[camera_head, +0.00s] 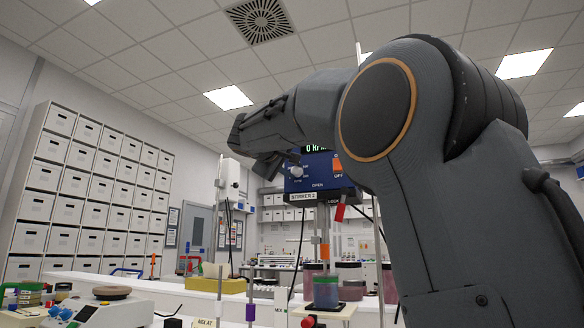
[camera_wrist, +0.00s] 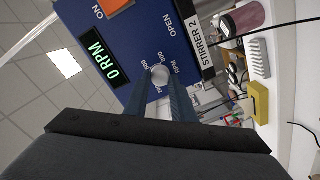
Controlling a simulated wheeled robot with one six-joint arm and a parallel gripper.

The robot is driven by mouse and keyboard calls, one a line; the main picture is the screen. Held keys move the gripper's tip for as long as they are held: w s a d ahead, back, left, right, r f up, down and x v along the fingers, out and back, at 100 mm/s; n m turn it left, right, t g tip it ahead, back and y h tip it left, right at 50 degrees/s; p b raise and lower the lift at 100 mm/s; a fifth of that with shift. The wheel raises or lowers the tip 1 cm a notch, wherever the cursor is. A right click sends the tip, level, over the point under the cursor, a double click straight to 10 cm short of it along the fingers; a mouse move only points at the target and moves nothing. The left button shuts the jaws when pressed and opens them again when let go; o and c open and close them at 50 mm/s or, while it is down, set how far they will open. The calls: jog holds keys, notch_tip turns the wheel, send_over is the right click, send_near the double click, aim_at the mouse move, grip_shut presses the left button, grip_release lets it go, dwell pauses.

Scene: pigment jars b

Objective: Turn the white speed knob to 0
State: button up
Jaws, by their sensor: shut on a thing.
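The white speed knob (camera_wrist: 159,74) is on the front of the blue stirrer head (camera_wrist: 130,50), labelled STIRRER 2, which appears turned sideways in the wrist view. In the head view the knob (camera_head: 296,171) shows small and pale on the blue panel (camera_head: 318,170). My gripper (camera_wrist: 164,82) is shut on the knob, one finger on each side. The green display (camera_wrist: 97,62) reads 0 RPM. The knob's pointer mark is too small to read.
An orange switch (camera_wrist: 115,6) marked ON sits on the panel. A yellow box (camera_head: 216,284) is on the bench behind. My arm covers the right of the head view.

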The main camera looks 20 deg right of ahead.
jog(key=shift+n, duration=0.7)
jog(key=o, duration=1.1)
jog(key=shift+c, duration=0.2)
jog(key=shift+a, duration=0.1)
jog(key=v, duration=0.7)
jog(key=shift+s+a, duration=0.25)
jog(key=shift+s, duration=0.05)
